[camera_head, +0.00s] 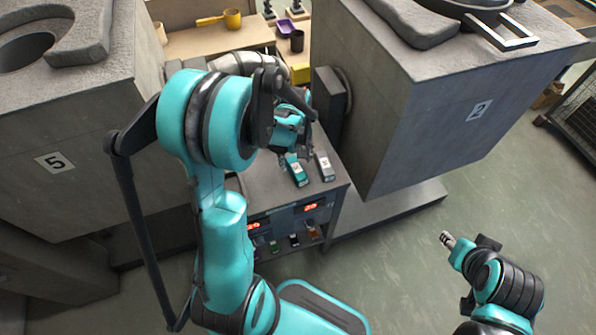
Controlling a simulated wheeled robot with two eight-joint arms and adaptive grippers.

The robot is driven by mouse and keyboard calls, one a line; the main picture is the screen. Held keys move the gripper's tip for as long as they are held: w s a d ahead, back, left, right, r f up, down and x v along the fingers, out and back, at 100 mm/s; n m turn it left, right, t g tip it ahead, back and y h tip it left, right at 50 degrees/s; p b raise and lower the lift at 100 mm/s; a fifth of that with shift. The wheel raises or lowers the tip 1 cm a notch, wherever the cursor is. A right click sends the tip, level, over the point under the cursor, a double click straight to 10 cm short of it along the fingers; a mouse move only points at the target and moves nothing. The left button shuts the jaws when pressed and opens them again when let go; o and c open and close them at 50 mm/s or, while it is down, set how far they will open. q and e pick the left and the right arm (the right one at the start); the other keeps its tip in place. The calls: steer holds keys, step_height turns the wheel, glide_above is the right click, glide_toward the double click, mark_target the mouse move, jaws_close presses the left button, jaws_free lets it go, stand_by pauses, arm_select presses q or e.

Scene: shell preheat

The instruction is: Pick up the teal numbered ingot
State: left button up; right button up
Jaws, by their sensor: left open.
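The teal numbered ingot (298,172) lies on the grey top of a low cabinet (262,183) between two large concrete blocks. It has a pale label, but I cannot read its number. My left gripper (297,156) is open just behind and above the teal ingot. Its arm hides part of the cabinet top, and I cannot tell whether a finger touches the ingot. A grey ingot (325,167) with a pale label lies just right of the teal one. My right gripper (447,240) is low at the right, away from the ingots, and its jaws are unclear.
A concrete block marked 5 (58,165) stands left, and one marked 2 (440,125) stands close on the right. Red displays (311,206) and small items (294,240) show in the cabinet front. A yellow ladle (232,19) rests behind.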

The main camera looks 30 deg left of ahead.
mark_target(297, 168)
arm_select(q)
step_height(297, 168, down, 4)
steer(key=shift+d+r+b, duration=0.1)
steer(key=shift+d+b, duration=0.05)
steer(key=shift+b, duration=0.55)
steer(key=shift+r, duration=0.1)
jaws_close()
